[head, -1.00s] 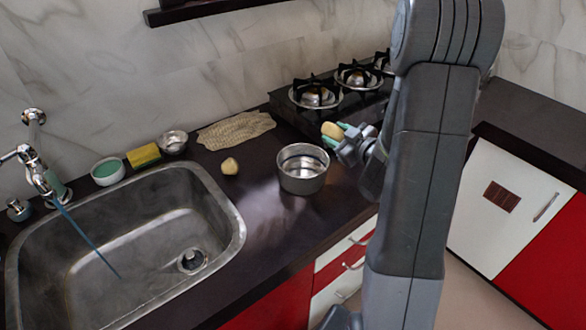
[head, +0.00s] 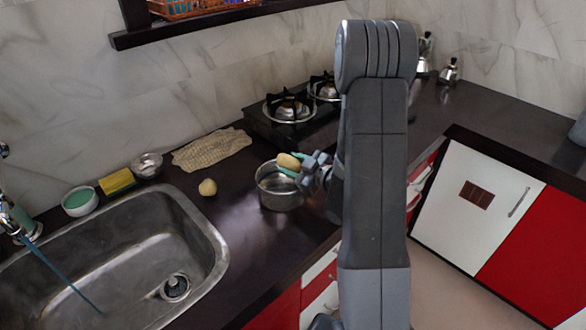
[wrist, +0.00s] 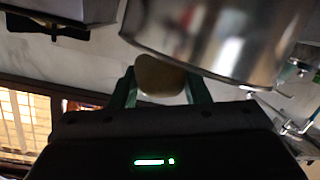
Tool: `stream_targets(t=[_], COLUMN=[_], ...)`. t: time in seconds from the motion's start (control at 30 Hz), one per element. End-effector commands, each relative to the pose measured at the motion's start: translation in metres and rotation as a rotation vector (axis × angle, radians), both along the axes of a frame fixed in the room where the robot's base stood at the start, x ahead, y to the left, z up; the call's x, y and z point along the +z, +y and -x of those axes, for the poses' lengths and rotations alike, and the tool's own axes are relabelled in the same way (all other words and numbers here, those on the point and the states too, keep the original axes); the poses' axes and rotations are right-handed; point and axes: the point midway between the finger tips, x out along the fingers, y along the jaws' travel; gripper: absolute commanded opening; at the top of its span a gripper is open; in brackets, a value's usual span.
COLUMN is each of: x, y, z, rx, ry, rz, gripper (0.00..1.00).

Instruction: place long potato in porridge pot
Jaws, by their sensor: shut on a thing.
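My gripper (head: 292,170) is shut on the long potato (head: 288,160), a pale yellow-brown oval. In the head view the potato appears over the right part of the rim of the porridge pot (head: 276,199), a round steel pot on the dark counter. In the wrist view the potato (wrist: 159,78) sits between the green fingertips (wrist: 160,88). The shiny pot wall (wrist: 215,35) fills the upper right, close to the potato. I cannot tell whether they touch. The pot's inside is partly hidden by the gripper and potato.
A small round potato (head: 208,187) lies on the counter left of the pot. Behind are a crumpled cloth (head: 210,150) and the gas stove (head: 291,108). The sink (head: 130,250), a steel bowl (head: 147,164), a yellow sponge (head: 117,182) and a green-filled bowl (head: 79,202) are at left.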

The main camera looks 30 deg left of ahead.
Motion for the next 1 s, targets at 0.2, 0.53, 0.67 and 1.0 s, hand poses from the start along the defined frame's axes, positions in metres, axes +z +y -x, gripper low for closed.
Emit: stream_targets(t=[0.2,0.53,0.67,1.0], x=[-0.015,-0.018,-0.021,-0.031], y=[0.0,0.0,0.0,-0.001], z=[0.0,0.0,0.0,0.001], rx=[-0.001,-0.002,-0.001,-0.001], ry=[0.0,-0.001,-0.001,0.002], rz=[0.0,0.0,0.0,0.006], gripper=[0.17,0.17,0.17,0.17])
